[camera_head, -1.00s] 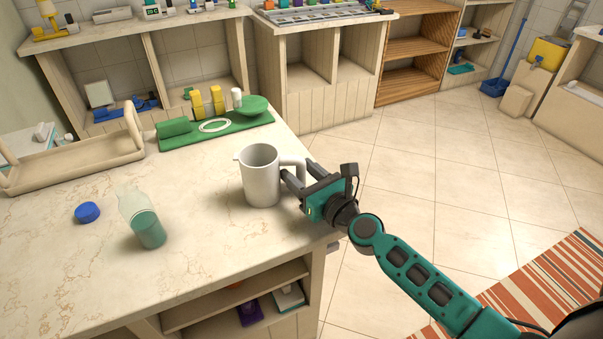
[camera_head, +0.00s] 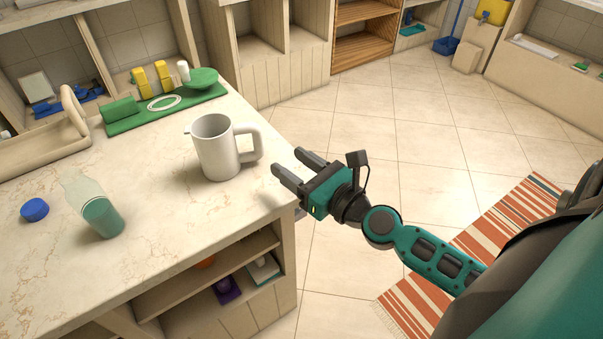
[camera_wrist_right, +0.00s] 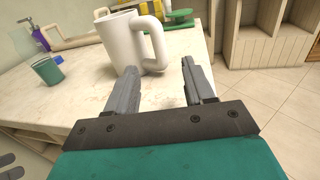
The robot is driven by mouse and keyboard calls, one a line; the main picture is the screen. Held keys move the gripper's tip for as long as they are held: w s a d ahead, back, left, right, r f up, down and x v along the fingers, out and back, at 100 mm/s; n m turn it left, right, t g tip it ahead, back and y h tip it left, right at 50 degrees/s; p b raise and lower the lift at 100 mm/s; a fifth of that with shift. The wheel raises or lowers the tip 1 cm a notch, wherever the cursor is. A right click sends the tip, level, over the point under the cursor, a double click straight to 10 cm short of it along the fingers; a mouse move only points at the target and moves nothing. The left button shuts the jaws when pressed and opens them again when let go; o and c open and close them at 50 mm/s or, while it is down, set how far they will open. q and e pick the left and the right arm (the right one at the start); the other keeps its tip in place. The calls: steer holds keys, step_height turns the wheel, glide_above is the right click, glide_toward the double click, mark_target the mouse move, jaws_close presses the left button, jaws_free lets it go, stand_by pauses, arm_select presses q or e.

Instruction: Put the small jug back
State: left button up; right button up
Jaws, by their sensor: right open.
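The small jug (camera_head: 217,150) is white with a handle on its right side. It stands upright on the marble-look counter (camera_head: 160,210), close to the counter's right edge. My right gripper (camera_head: 290,164) is open and empty, to the right of the jug and apart from its handle. In the right wrist view the jug (camera_wrist_right: 122,42) stands beyond the open fingers (camera_wrist_right: 158,82), with its handle toward the right.
A clear bottle with green liquid (camera_head: 102,215) and a blue cap (camera_head: 35,209) are on the counter's left. A green mat (camera_head: 150,118) with green and white items lies behind the jug. A beige tray (camera_head: 40,150) is at the far left. Open floor (camera_head: 400,140) lies right.

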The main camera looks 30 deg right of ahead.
arm_select(q)
steer(key=shift+w+d, duration=0.1)
steer(key=shift+w, duration=0.15)
arm_select(e)
steer(key=shift+v, duration=0.8)
steer(key=s+a+f+n+g+y, duration=0.2)
steer(key=s+a+n+g, duration=0.3)
steer(key=n, duration=0.6)
steer(key=s+a+f+n+g+y, duration=0.25)
steer(key=a+n, duration=0.35)
steer(key=n, duration=0.5)
steer(key=s+d+f+n+g+h, duration=0.55)
steer(key=s+d+n+h, duration=0.2)
steer(key=s+n, duration=0.4)
arm_select(q)
steer(key=r+p, duration=0.1)
steer(key=a+r+p, duration=0.1)
steer(key=p, duration=0.1)
steer(key=s+r+p, duration=0.1)
steer(key=p, duration=0.1)
steer(key=shift+a, duration=0.35)
arm_select(e)
steer(key=w+a+f+n+t+y, duration=0.1)
steer(key=w+a+f+n+t, duration=0.1)
steer(key=w+t, duration=0.4)
steer(key=w+a+f, duration=0.1)
steer(key=w, duration=0.2)
steer(key=shift+n, duration=0.35)
